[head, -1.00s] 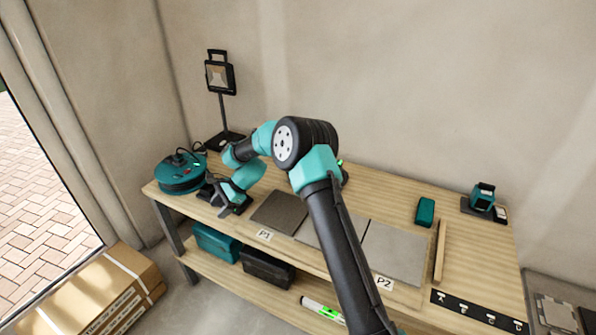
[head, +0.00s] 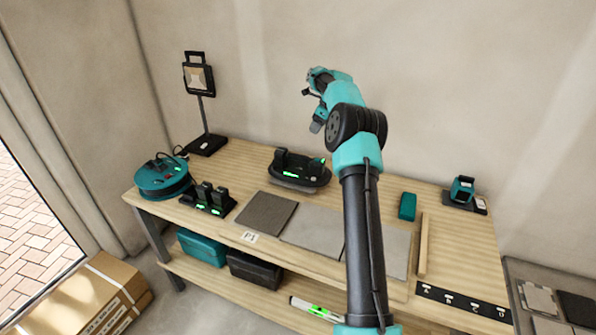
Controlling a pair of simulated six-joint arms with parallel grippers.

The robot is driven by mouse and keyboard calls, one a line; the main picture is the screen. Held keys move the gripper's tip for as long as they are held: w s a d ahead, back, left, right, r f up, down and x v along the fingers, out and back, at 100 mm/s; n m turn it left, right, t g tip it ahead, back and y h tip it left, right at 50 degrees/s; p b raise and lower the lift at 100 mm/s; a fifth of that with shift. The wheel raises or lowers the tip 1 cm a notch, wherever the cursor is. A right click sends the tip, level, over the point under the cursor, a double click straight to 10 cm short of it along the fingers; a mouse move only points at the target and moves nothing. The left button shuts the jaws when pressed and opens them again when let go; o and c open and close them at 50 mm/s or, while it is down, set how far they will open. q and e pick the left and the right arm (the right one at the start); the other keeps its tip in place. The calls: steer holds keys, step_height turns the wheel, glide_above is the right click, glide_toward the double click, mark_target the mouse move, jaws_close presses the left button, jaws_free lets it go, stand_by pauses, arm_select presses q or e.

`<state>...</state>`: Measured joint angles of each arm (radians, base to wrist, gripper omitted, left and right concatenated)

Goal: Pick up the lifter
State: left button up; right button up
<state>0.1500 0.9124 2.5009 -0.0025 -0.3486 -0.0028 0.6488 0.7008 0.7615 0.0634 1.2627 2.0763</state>
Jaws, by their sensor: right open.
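The lifter (head: 300,172) looks to be the dark oval device with an upright part and green lights. It lies toward the back of the wooden workbench (head: 460,254), behind the grey tiles. My right gripper (head: 311,108) is open and seems empty. It hangs in the air above the lifter and a little to its right in the head view, apart from it. My right arm crosses the bench in front and hides part of the tiles. My left gripper is not in view.
A dark tile (head: 265,213) and lighter tiles (head: 312,232) lie in front of the lifter. A black charger with batteries (head: 208,199), a teal cable reel (head: 162,178) and a work lamp (head: 199,78) stand left. A teal block (head: 407,206) and a wooden strip (head: 423,245) lie right.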

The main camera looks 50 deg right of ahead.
steer(key=shift+f, duration=0.1)
glide_toward(301, 156)
steer(key=x, duration=0.5)
stand_by(0.3)
steer(key=shift+f, duration=0.1)
steer(key=x, duration=0.4)
steer(key=shift+w+f, duration=0.1)
steer(key=shift+f, duration=0.2)
steer(key=shift+w+f, duration=0.1)
steer(key=shift+f, duration=0.1)
steer(key=shift+f, duration=0.25)
stand_by(0.6)
jaws_close()
steer(key=shift+r, duration=0.2)
stand_by(0.4)
